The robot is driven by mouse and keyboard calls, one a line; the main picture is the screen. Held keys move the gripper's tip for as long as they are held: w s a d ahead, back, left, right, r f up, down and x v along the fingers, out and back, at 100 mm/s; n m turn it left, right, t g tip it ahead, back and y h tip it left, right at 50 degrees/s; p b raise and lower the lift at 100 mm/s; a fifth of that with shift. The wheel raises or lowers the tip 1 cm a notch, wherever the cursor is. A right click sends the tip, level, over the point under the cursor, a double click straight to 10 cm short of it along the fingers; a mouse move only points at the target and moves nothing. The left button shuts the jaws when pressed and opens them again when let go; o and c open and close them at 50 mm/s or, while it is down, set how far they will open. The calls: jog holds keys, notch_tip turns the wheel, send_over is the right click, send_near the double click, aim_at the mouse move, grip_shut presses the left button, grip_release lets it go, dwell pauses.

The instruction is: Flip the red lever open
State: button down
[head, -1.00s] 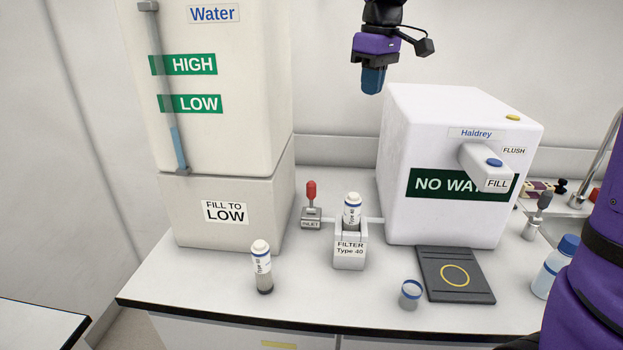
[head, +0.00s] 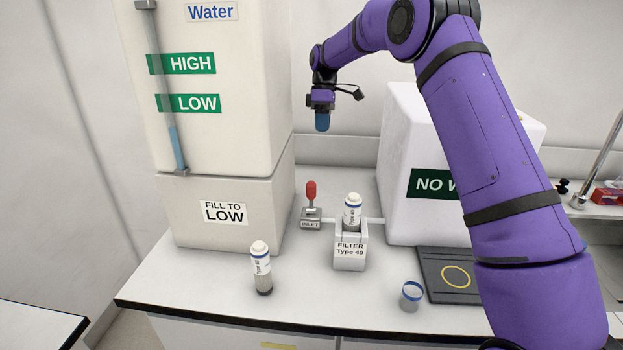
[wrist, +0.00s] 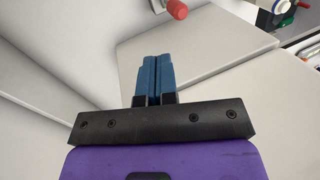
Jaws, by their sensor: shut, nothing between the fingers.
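The red lever (head: 311,191) stands upright on the grey inlet valve (head: 311,218), labelled INLET, between the water tank and the filter holder. My gripper (head: 322,122) points down in the air above the lever, with its blue fingers shut and empty. A clear gap separates the fingertips from the lever. In the wrist view the blue fingers (wrist: 152,78) are together, and the lever's red knob (wrist: 177,9) shows at the top edge, just beyond and right of the fingertips.
The water tank (head: 210,120) stands left of the valve. A filter holder (head: 350,250) with a white cartridge (head: 352,208) is right of it. Another cartridge (head: 261,265) and a small cup (head: 411,295) stand in front. The white NO WATER machine (head: 400,140) is partly hidden behind my arm.

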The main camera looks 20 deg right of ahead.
aim_at(311, 190)
jog(key=w+f+n, duration=0.1)
jog(key=w+f, duration=0.2)
jog(key=f, duration=0.3)
jog(key=shift+w+a+g, duration=0.35)
jog(key=shift+g, duration=0.05)
jog(key=s+a+f, duration=0.2)
jog(key=s+f, duration=0.5)
jog(key=f, duration=0.2)
jog(key=shift+a+f, duration=0.2)
jog(key=shift+a, duration=0.2)
jog(key=shift+s, duration=0.15)
